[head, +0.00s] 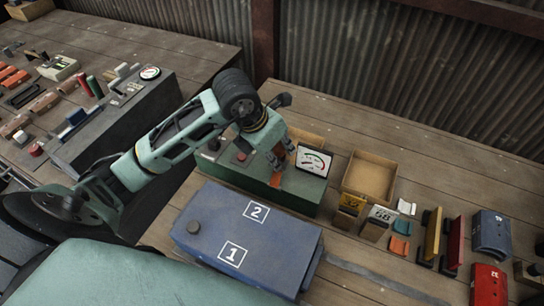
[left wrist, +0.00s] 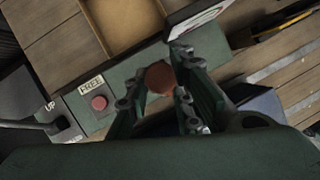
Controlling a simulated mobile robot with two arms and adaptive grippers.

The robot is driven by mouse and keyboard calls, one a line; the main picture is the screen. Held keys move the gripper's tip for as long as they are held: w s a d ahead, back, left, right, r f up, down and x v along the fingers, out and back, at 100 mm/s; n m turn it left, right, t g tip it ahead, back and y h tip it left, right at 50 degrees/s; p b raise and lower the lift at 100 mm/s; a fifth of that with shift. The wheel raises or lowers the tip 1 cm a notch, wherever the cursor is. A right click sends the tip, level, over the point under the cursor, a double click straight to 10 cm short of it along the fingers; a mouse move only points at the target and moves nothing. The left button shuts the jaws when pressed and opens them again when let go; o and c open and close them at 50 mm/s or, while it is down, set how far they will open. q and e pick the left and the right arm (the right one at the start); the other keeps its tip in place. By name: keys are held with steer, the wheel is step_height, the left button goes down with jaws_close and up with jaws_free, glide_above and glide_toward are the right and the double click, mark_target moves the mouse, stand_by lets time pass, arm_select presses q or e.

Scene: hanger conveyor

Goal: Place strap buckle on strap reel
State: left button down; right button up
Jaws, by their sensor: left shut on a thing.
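My left gripper (head: 277,160) reaches over the green control box (head: 308,194) from the left. Its fingers are closed around a small reddish-brown thing (head: 276,179), just in front of the dial. In the left wrist view this thing looks like a rounded knob (left wrist: 159,77) between the fingers (left wrist: 158,85). I cannot tell whether it is fixed to the box or loose. I cannot surely pick out the strap buckle or the strap reel. My right gripper is not in view.
A white dial (head: 313,161) stands on the green box, near a red button (left wrist: 99,103) labelled FREE. A blue case (head: 247,231) marked 1 and 2 lies in front. A wooden tray (head: 369,176), number cards (head: 382,214) and coloured holders fill the right. Another cluttered bench is left.

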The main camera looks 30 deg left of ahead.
arm_select(q)
steer(key=shift+w+a+f, duration=0.3)
steer(key=shift+a+f, duration=0.2)
steer(key=shift+a, duration=0.25)
steer(key=shift+f, duration=0.35)
step_height(320, 180, down, 3)
steer(key=shift+f+p, duration=0.1)
steer(key=shift+p, duration=0.55)
steer(key=shift+f, duration=0.2)
steer(key=c, duration=1.5)
jaws_free()
steer(key=shift+c, duration=0.2)
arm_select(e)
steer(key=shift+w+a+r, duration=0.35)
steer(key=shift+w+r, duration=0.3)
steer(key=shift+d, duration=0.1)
